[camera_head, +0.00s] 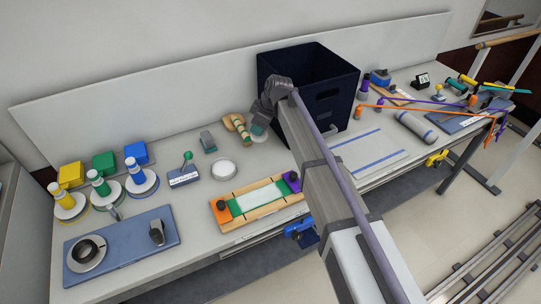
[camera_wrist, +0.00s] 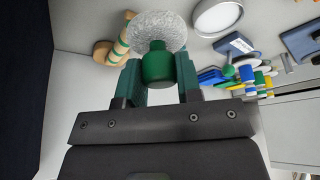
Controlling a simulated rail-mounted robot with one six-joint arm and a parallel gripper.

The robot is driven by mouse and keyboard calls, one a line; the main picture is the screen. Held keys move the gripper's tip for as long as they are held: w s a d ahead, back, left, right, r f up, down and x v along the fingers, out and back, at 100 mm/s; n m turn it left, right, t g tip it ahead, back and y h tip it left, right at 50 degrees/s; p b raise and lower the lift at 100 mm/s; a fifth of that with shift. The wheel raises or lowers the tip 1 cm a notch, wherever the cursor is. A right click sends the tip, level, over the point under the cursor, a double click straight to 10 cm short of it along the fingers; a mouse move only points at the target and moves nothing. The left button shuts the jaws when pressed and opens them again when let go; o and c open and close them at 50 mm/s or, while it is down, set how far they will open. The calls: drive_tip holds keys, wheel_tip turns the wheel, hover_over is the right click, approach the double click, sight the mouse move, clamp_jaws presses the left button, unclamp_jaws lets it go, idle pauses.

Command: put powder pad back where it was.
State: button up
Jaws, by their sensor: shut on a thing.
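The powder pad has a white fuzzy round pad (camera_wrist: 157,30) and a dark green knob handle (camera_wrist: 157,66). In the wrist view my gripper (camera_wrist: 158,72) has its two green-faced fingers shut on either side of this knob. In the head view my gripper (camera_head: 258,124) is low over the back of the bench, left of the dark bin, with the pad's pale edge (camera_head: 257,138) showing below it. I cannot tell whether the pad touches the bench. A round white dish (camera_head: 223,168) sits on the bench to the left and nearer; it also shows in the wrist view (camera_wrist: 217,15).
A striped wooden piece (camera_head: 240,127) lies close left of my gripper, with a grey block (camera_head: 208,142) beyond it. The dark fabric bin (camera_head: 305,85) stands close right. A green-knobbed blue block (camera_head: 184,174) and a wooden tray (camera_head: 258,204) are nearer the front.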

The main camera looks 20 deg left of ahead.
sight(266, 136)
wheel_tip(266, 136, down, 10)
drive_tip(key=b, duration=1)
drive_tip(key=shift+s+a+f, duration=0.1)
drive_tip(key=shift+f, duration=0.15)
drive_tip(key=shift+r, duration=0.3)
drive_tip(key=shift+f, duration=0.25)
drive_tip(key=o, duration=0.9)
drive_tip(key=shift+c, duration=0.2)
drive_tip(key=shift+r+p, duration=0.6)
drive_tip(key=p+v, duration=1)
drive_tip(key=v, duration=0.1)
drive_tip(key=shift+r+p, duration=0.3)
drive_tip(key=shift+f, duration=0.2)
